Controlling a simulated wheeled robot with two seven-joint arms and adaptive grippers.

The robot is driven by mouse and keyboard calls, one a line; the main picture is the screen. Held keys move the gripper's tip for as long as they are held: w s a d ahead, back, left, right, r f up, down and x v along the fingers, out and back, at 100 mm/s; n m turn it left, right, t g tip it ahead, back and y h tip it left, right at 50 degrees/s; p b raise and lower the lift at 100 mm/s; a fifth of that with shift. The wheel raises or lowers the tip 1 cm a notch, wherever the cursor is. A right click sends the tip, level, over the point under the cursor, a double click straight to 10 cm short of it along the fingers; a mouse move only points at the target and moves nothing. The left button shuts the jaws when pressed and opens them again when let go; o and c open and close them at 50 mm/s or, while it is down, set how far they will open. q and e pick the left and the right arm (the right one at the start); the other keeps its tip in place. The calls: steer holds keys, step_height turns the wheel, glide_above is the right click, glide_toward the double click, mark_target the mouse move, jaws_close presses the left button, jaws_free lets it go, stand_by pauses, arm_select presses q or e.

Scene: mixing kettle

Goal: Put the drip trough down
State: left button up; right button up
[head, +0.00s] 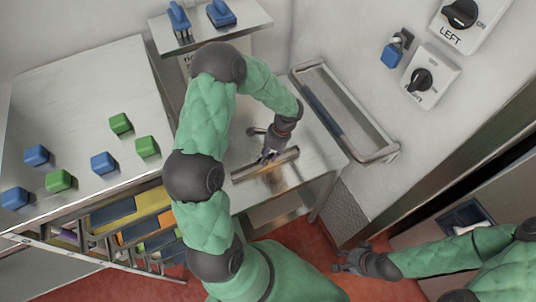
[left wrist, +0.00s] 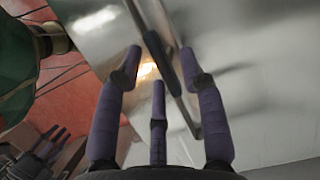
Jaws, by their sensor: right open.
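The drip trough (head: 265,166) is a long, narrow metal piece over the steel table (head: 243,143), close to its front edge. It also shows in the left wrist view (left wrist: 161,62), running slantwise past my fingertips. My left gripper (head: 270,155) is just above the trough's middle. Its purple fingers (left wrist: 160,68) stand apart on either side of the trough, with a visible gap to the left finger. I cannot tell whether the trough rests fully on the table. My right gripper (head: 343,262) is open and empty, low over the red floor.
A metal rail frame (head: 378,152) borders the table's right side. A steel counter (head: 75,100) at left carries several blue and green cubes, with coloured bins (head: 150,225) below. A small shelf (head: 250,18) holds two blue items. Rotary switches (head: 430,78) are on the wall.

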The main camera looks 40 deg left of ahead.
arm_select(q)
steer(key=shift+r, duration=0.15)
steer(key=shift+w+r, duration=0.1)
steer(key=shift+r, duration=0.15)
steer(key=p+v, duration=0.1)
steer(key=v, duration=1)
steer(key=s+d+f+h, duration=0.1)
steer(key=d+f, duration=0.2)
steer(key=s+d+f+h, duration=0.1)
steer(key=d+f, duration=0.2)
steer(key=d+f+h, duration=0.1)
steer(key=d+f, duration=0.2)
steer(key=f, duration=0.1)
steer(key=shift+s+f+n+t, duration=0.15)
steer(key=shift+s+n+t, duration=0.15)
steer(key=shift+s+n, duration=0.1)
steer(key=s+d+f+n+t+h, duration=0.3)
steer(key=s+d+f+n, duration=0.4)
steer(key=s+d+f, duration=0.4)
steer(key=shift+s+d+f, duration=0.3)
steer(key=shift+s+f, duration=0.35)
steer(key=shift+s, duration=0.05)
steer(key=shift+f, duration=0.15)
